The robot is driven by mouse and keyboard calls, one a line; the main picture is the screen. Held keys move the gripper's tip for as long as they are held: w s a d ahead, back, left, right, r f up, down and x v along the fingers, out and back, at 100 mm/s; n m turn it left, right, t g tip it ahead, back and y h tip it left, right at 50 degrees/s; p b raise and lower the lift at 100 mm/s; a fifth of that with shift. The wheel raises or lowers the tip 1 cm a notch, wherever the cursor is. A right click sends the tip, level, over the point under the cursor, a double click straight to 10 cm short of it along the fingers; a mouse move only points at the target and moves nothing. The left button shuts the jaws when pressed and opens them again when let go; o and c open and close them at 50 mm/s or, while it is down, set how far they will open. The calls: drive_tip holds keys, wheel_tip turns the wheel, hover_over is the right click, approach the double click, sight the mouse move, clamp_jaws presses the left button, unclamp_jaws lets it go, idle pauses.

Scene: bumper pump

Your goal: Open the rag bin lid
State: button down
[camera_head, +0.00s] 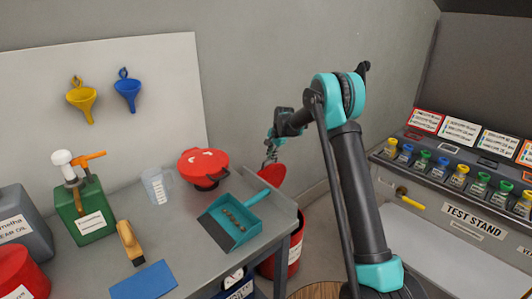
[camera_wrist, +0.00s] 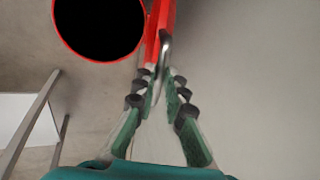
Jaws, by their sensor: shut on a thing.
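The red rag bin (camera_head: 295,250) stands on the floor just past the workbench's right end, partly hidden by the bench. Its red lid (camera_head: 274,179) is raised and steeply tilted above the bin. In the wrist view the bin's red rim (camera_wrist: 143,28) circles a dark, uncovered opening, and the lid (camera_wrist: 152,38) shows nearly edge-on beside it. My gripper (camera_wrist: 160,85) is shut on the lid's curved metal handle (camera_wrist: 164,52). In the head view my gripper (camera_head: 268,157) is small, at the lid's upper edge; its fingertips are hard to make out.
The grey workbench (camera_head: 170,218) holds a teal dustpan (camera_head: 222,216), a red round pan (camera_head: 203,168), a measuring jug (camera_head: 157,186), a brush (camera_head: 130,242) and a green can (camera_head: 85,213). A test stand (camera_head: 470,221) is at the right. The wall is close behind the bin.

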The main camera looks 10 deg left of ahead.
drive_tip(key=shift+s+d+f, duration=0.2)
drive_tip(key=shift+s+d, duration=0.25)
drive_tip(key=c, duration=1.6)
unclamp_jaws()
drive_tip(key=v, duration=1.2)
drive_tip(key=shift+s+d, duration=0.1)
